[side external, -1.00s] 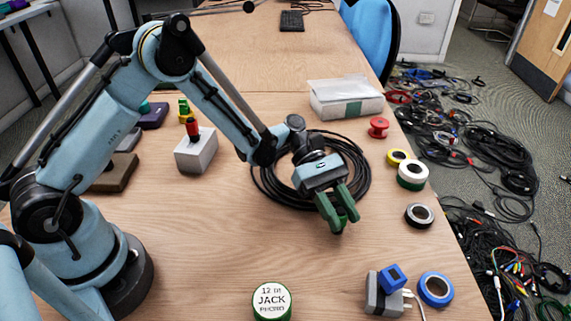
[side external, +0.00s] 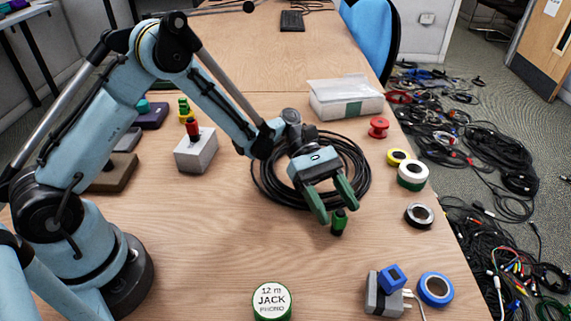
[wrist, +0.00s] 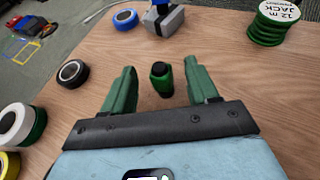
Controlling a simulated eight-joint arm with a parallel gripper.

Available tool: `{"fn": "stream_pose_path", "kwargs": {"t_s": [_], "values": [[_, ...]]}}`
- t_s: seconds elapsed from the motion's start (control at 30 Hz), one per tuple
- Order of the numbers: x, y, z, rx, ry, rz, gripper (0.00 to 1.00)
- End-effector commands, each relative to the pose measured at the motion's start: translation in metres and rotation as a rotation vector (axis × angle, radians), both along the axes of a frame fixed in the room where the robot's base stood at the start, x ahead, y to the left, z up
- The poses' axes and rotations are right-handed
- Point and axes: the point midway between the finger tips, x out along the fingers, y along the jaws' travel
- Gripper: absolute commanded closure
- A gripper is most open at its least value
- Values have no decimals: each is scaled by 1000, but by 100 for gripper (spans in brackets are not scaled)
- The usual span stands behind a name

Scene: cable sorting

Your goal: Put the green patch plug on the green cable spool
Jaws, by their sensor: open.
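The green patch plug (side external: 337,226), dark green with a black end, appears upright on the bare wood. It also shows in the wrist view (wrist: 161,80), between the fingers with gaps on both sides. My gripper (side external: 336,210) is open, its two green fingers pointing down around the plug; in the wrist view (wrist: 160,70) nothing is clamped. The green cable spool (side external: 272,303) has a white "12 m JACK PHONO" label on top and stands at the table's front, left of the plug. In the wrist view the spool (wrist: 268,30) is at top right, its top empty.
A grey block with a blue piece (side external: 386,290) and a blue tape roll (side external: 435,290) stand at front right. Several tape rolls line the right edge. A black cable coil (side external: 268,180) lies behind my gripper. The wood between plug and spool is clear.

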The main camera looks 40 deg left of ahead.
Motion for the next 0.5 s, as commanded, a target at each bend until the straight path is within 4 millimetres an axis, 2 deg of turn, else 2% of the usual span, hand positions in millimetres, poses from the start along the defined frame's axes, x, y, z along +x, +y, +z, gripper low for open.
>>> {"fn": "stream_pose_path", "kwargs": {"t_s": [0.3, 0.5], "values": [[12, 57, 31, 1, 1, 4, 41], [19, 80, 41, 1, 1, 3, 41]]}}
